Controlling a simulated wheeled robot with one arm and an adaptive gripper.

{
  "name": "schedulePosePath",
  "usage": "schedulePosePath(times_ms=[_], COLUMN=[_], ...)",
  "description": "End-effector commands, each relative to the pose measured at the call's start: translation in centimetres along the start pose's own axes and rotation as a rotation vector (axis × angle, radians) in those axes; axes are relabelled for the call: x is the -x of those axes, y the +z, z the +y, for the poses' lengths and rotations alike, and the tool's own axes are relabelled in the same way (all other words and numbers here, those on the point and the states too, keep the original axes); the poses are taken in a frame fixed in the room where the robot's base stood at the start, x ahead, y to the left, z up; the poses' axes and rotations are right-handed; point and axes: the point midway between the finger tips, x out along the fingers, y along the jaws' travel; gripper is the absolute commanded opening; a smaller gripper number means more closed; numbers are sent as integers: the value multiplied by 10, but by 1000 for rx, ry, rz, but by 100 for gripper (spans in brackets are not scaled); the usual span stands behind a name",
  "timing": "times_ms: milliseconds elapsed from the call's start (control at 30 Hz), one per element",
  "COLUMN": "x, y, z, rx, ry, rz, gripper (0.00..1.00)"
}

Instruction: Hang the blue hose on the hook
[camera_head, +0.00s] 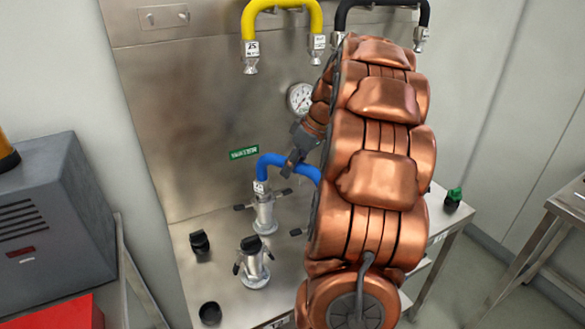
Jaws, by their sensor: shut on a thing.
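The blue hose (277,160) arches over the metal bench. Its left end has a silver coupling (261,187) at the top of an upright metal fitting (265,215); I cannot tell whether it is seated or just above it. My gripper (291,163) is shut on the blue hose near the top of its arch. My copper-coloured arm covers the hose's right end. A yellow hose (283,8) and a black hose (380,4) hang at the top of the back panel. A small plate (163,17) with a knob-like part is at the upper left; no empty hook is clearly visible.
Black caps (199,243) (210,313) sit on the bench. A gauge (300,97) and green label (244,152) are on the panel. A grey box (50,215) is left; another table (565,200) is right.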

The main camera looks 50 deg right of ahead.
Motion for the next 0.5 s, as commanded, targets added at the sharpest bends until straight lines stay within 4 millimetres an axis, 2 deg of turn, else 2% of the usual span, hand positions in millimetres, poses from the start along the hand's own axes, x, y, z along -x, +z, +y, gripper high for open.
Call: schedulePosePath(times_ms=[133,500], x=[-11,-14], y=[4,5], z=[3,4], rx=[2,2], ry=[2,3], rz=[3,3], gripper=[0,0])
